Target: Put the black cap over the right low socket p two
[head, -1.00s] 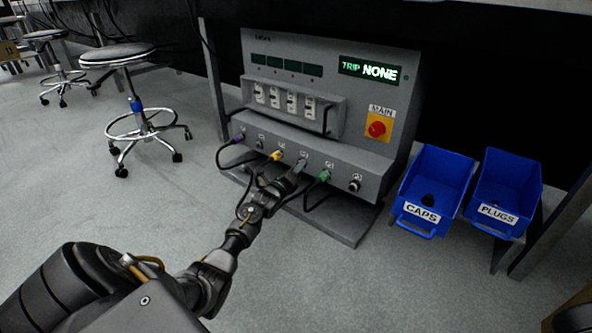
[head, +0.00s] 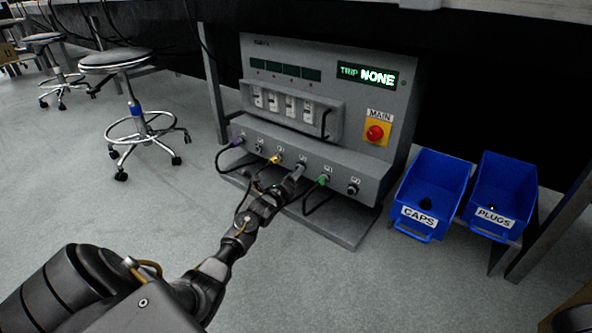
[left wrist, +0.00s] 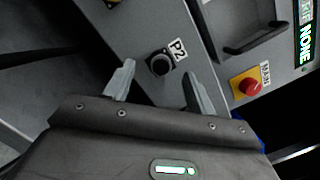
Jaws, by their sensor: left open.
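The right low socket P2 (head: 352,189) is the rightmost on the panel's lower ledge. In the left wrist view the round, dark P2 fitting (left wrist: 160,64) shows beyond and between my fingertips, beside its label. I cannot tell whether its dark centre is a bare opening or a cap. A small black piece, likely a cap (head: 426,204), lies in the blue CAPS bin (head: 438,178). My left gripper (head: 297,172) is open in front of the ledge, left of the green plug; its fingers (left wrist: 158,86) have nothing between them. My right gripper is not in view.
Purple (head: 237,142), yellow (head: 275,159) and green (head: 323,181) plugs with hanging cables sit along the ledge near my arm. A red main switch (head: 375,133) is above right. A blue PLUGS bin (head: 512,178) stands at right. Floor at left is clear before the stools.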

